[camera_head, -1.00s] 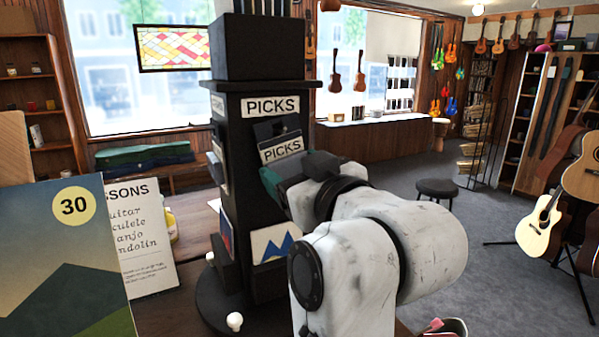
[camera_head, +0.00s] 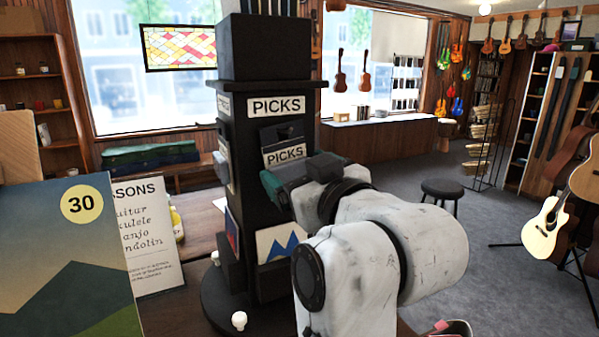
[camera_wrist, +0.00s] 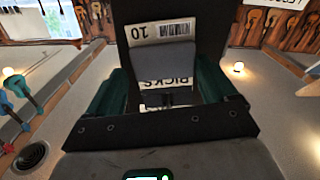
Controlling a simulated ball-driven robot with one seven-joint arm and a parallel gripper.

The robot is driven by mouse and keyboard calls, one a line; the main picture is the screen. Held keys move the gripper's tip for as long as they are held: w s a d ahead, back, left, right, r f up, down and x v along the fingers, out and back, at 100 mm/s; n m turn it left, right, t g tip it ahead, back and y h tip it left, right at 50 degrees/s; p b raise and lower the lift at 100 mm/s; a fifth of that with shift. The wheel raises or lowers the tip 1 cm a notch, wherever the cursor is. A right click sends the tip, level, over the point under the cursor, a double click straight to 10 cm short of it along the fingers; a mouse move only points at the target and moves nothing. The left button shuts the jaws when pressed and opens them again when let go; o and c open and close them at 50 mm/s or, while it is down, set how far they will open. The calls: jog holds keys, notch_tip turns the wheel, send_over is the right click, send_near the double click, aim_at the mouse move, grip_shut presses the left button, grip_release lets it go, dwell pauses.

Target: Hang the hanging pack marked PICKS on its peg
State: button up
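The hanging pack marked PICKS (camera_head: 285,154) is dark with a white label, in front of the black display tower's upper face. A PICKS sign (camera_head: 277,106) is on the tower above it. My gripper (camera_head: 285,185) is at the pack's lower part, its teal fingers partly hidden by my wrist. In the wrist view, the pack (camera_wrist: 163,56) fills the space between the two teal fingers (camera_wrist: 164,92), with its label upside down. The gripper looks shut on its sides. A barcode strip (camera_wrist: 163,30) shows beyond it. The peg cannot be made out.
The black tower (camera_head: 265,60) stands on a round base on a wooden counter. Other packs hang on its left side (camera_head: 222,168), and a blue-and-white card (camera_head: 278,243) sits lower on the front. A card marked 30 (camera_head: 65,250) and a lessons sign (camera_head: 145,235) stand left.

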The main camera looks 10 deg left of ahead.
jog(key=shift+o, duration=1.2)
jog(key=b+v, duration=0.2)
jog(key=v, duration=0.9)
